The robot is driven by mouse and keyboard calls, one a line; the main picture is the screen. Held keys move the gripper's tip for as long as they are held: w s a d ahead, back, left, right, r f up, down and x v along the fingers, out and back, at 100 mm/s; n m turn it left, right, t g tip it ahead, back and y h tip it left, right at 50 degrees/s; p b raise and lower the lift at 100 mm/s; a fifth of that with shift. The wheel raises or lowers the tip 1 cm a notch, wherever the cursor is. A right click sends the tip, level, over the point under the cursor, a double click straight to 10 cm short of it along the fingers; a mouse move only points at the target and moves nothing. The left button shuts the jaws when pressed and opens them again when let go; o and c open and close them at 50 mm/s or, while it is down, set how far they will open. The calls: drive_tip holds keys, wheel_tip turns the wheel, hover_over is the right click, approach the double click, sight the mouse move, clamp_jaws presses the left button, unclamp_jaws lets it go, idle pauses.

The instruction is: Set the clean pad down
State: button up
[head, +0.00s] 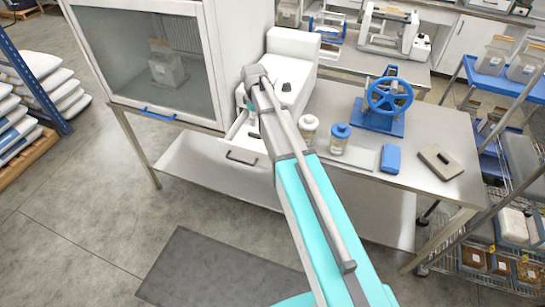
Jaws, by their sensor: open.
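My arm reaches from the bottom right up to the left end of the steel bench (425,135). My gripper (249,107) hangs below the wrist and is mostly hidden by the arm. It is over or beside an open white drawer (243,157) under a white machine (291,80). No pad shows clearly in the gripper, and the drawer's inside is largely hidden. A small blue block (395,158), perhaps a pad, lies near the bench's front edge. A flat beige piece with a dark strip (440,162) lies to its right. I cannot tell which is the clean pad.
Two jars (341,138) stand on the bench near my arm, and a blue handwheel press (389,98) stands behind them. A glass-fronted cabinet (150,60) is on the left. A blue shelf rack (505,90) stands on the right.

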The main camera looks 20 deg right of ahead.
drive_tip(key=s+m, duration=0.9)
drive_tip(key=s, duration=1.5)
drive_tip(key=shift+s+d, duration=0.25)
drive_tip(key=shift+d, duration=0.1)
